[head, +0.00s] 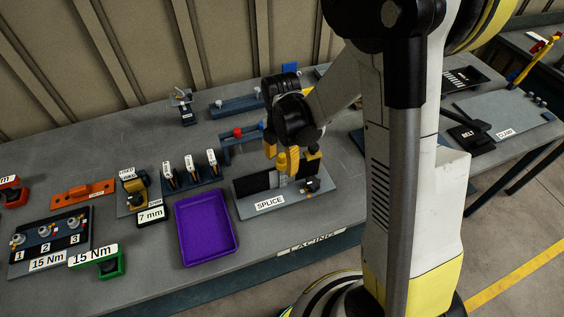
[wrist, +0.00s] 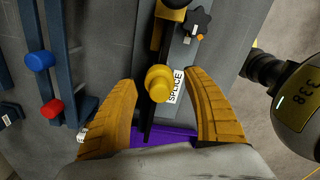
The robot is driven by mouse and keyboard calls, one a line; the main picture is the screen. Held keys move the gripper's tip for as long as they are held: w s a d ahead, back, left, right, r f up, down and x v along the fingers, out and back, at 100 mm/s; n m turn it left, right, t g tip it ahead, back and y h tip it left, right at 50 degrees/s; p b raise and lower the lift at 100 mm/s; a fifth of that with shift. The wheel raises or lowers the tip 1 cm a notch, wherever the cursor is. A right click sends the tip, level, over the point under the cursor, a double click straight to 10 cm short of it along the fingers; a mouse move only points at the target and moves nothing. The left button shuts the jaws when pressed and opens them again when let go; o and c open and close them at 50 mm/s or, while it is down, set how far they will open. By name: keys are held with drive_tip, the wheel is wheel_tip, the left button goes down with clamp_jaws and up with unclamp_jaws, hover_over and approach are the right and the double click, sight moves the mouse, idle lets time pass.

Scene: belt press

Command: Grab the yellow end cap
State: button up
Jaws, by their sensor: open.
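The yellow end cap (wrist: 158,83) shows in the wrist view as a short, stepped round piece over a narrow dark bar. It lies between the two ridged yellow fingers of my gripper (wrist: 162,79), which are open, with a gap on both sides. In the head view my gripper (head: 288,164) is low over the plate labelled SPLICE (head: 244,208). There I cannot tell the cap apart from the yellow fingers. Height between cap and fingertips is hard to judge.
A purple tray (head: 206,228) lies left of the SPLICE plate. A blue cap (wrist: 40,61) and a red cap (wrist: 52,109) sit on dark blue brackets at the left. A black knob (wrist: 199,20) stands close on the plate. Three labelled holders (head: 190,170) stand behind the tray.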

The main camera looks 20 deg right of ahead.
sight(283, 156)
drive_tip(key=shift+f, duration=0.1)
drive_tip(key=c, duration=1)
drive_tip(key=shift+c, duration=0.2)
wheel_tip(283, 156, up, 5)
drive_tip(key=shift+s+d+f+p, duration=0.1)
drive_tip(key=shift+d+f+p, duration=0.05)
drive_tip(key=shift+p, duration=0.6)
drive_tip(key=s+d+r+p, duration=0.2)
drive_tip(key=s+d+r, duration=0.4)
drive_tip(key=d, duration=0.3)
drive_tip(key=shift+d+r, duration=0.15)
drive_tip(key=shift+d, duration=0.1)
drive_tip(key=shift+s, duration=0.1)
